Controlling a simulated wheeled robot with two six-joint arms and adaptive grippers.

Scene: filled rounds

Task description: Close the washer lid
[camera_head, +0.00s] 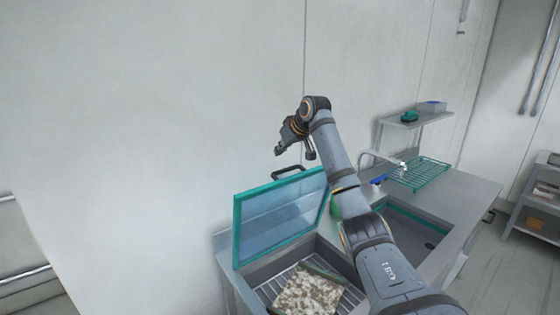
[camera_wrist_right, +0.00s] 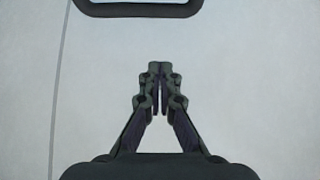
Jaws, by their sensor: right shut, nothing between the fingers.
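The washer lid (camera_head: 282,217) is a clear panel with a teal frame, standing raised at the back of the washer (camera_head: 262,277). A dark handle (camera_head: 289,171) sits on its top edge; a dark bar that looks like this handle crosses the top of the right wrist view (camera_wrist_right: 138,6). My right gripper (camera_head: 279,150) is above and slightly left of the handle, apart from it. Its fingers are shut together and empty in the right wrist view (camera_wrist_right: 160,68). My left gripper is not in view.
A beige speckled item (camera_head: 306,291) lies on the slatted rack inside the washer. To the right are a sink (camera_head: 418,226) with a faucet, a green wire rack (camera_head: 420,172) and a small shelf (camera_head: 415,121). A pale wall stands behind the washer.

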